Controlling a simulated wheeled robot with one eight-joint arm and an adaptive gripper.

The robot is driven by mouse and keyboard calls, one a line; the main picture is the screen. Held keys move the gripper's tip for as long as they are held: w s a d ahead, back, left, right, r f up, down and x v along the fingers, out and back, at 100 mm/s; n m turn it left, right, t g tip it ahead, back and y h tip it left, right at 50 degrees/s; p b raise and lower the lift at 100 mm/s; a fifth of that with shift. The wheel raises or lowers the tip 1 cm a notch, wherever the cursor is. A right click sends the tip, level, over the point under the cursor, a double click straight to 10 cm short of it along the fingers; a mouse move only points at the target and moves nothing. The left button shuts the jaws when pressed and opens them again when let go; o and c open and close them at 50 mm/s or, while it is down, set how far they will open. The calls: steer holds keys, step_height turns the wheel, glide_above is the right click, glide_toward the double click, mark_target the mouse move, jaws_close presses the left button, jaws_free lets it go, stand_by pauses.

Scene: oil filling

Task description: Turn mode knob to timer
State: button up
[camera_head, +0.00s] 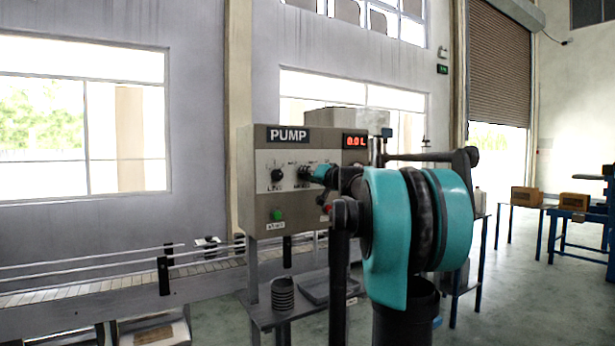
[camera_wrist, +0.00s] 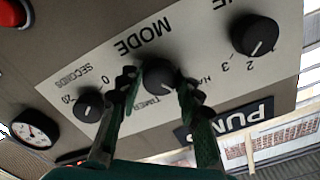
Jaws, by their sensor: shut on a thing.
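The grey pump control box (camera_head: 250,195) stands left of centre in the head view, and my gripper (camera_head: 308,173) reaches its front panel. In the wrist view the panel is seen turned over, with the black mode knob (camera_wrist: 160,75) under the word MODE. My gripper (camera_wrist: 157,84) has one finger on each side of this knob and is shut on it. The TIMER label (camera_wrist: 152,108) lies by the knob, partly behind the left finger. The HAND label (camera_wrist: 203,80) is partly hidden by the right finger. The knob's pointer direction is hard to tell.
Close beside the mode knob are a seconds knob (camera_wrist: 90,103) and a numbered knob (camera_wrist: 255,35). A gauge (camera_wrist: 36,128) and a red button (camera_wrist: 12,12) sit farther out. A green button (camera_head: 278,214) and a conveyor (camera_head: 130,285) also show.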

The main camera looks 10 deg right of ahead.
steer(key=shift+c, duration=0.6)
steer(key=shift+m, duration=0.3)
steer(key=m, duration=1.1)
steer(key=shift+m, duration=0.3)
steer(key=o, duration=1.2)
steer(key=shift+c, duration=0.2)
steer(key=shift+s, duration=0.15)
